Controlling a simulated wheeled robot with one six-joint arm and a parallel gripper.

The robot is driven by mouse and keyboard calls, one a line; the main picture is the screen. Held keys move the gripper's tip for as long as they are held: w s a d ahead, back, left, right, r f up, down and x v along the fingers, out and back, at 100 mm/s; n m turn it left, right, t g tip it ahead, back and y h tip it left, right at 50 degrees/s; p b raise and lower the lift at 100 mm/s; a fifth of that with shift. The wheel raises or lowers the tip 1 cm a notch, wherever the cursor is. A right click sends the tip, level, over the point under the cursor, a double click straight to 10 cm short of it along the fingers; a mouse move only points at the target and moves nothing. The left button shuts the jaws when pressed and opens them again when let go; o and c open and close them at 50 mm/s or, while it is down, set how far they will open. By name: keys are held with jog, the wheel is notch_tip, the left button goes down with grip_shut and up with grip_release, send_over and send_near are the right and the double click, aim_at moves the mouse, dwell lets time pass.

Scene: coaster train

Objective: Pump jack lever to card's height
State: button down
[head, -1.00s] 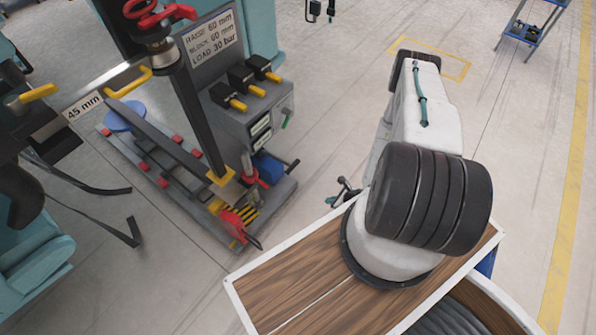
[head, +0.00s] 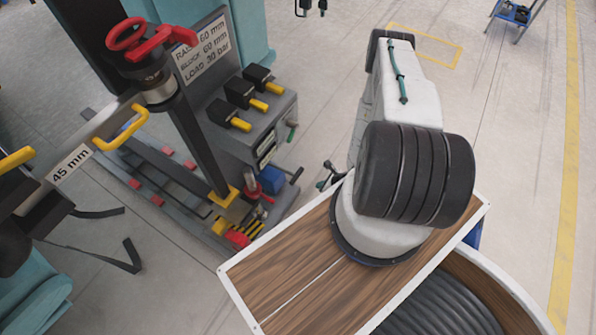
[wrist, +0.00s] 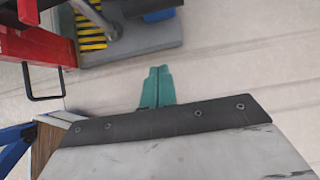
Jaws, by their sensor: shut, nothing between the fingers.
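The card (head: 203,47) reads RAISE 60 mm, BLOCK 60 mm, LOAD 30 bar and stands behind the grey cabinet. A small red jack (head: 270,181) stands at the foot of the black post, beside a blue block. A dark lever (head: 296,174) sticks out to the right near it; I cannot tell surely that it is the jack's lever. My gripper (wrist: 157,86) shows teal fingers closed together in the wrist view, over bare floor, touching nothing. In the head view my arm hides most of the gripper. A red body with a black handle (wrist: 46,96) is left of the fingers in the wrist view.
Black blocks with yellow handles (head: 241,92) sit on the cabinet. A beam labelled 45 mm (head: 71,163) and a red handwheel (head: 127,34) overhang the left side. A yellow-black striped plate (wrist: 90,30) lies beyond my gripper. Floor between stand and arm is clear.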

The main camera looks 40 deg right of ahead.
jog(key=x, duration=1)
jog(key=w+r, duration=0.2)
jog(key=r, duration=0.1)
jog(key=shift+w+a+r, duration=0.2)
jog(key=shift+w+a, duration=0.15)
jog(key=shift+w, duration=0.05)
